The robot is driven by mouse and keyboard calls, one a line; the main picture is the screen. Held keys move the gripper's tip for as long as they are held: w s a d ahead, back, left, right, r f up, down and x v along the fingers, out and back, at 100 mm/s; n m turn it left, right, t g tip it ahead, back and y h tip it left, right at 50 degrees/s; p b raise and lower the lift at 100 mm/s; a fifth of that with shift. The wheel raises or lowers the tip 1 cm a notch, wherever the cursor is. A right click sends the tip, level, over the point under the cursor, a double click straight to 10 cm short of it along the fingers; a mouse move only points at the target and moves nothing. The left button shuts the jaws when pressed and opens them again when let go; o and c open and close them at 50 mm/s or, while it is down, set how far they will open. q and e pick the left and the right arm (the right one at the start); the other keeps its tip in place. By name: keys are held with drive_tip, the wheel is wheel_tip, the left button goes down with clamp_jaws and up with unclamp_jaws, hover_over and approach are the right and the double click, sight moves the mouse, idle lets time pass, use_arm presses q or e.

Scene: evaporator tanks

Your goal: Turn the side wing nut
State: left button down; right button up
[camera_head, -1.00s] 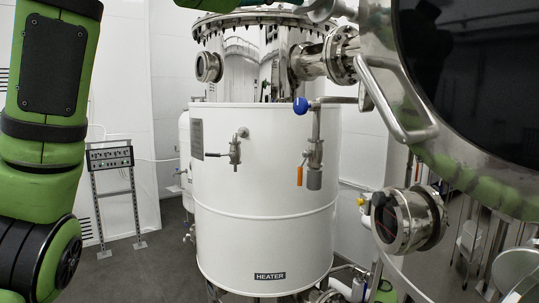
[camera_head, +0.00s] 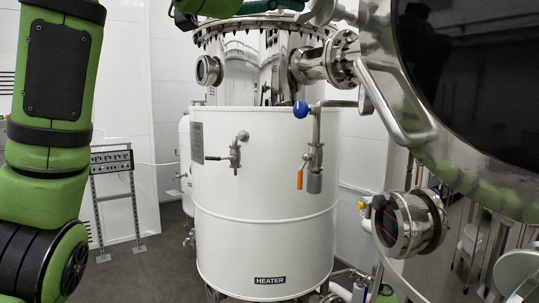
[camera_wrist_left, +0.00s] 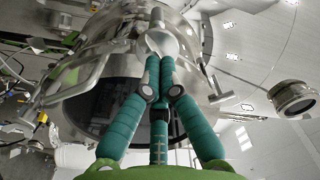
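The side wing nut appears to be the pale shiny metal piece (camera_wrist_left: 160,42) on the rim of the big vessel in the left wrist view. My left gripper (camera_wrist_left: 160,62) has its teal fingers drawn together at this piece. The fingers look shut on it, though they hide much of it. In the head view, a bit of the teal gripper (camera_head: 320,12) shows at the top edge, beside the steel vessel's rim. The nut's exact shape is not clear. My right gripper is not in view.
The steel vessel (camera_head: 455,165) with a dark round opening and bar handle (camera_head: 395,105) fills the right side. A white heater tank (camera_head: 265,225) with valves stands in the middle. A control box on a stand (camera_head: 112,160) is at left. Grey floor (camera_head: 155,265) there is clear.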

use_arm(q)
drive_tip(key=shift+w+d+f, duration=0.15)
drive_tip(key=shift+d+f, duration=0.1)
drive_tip(key=shift+f, duration=0.1)
drive_tip(key=shift+n, duration=2.3)
drive_tip(key=shift+n+b, duration=0.45)
drive_tip(key=shift+n, duration=0.65)
drive_tip(key=shift+f+n, duration=0.1)
drive_tip(key=shift+n, duration=1.1)
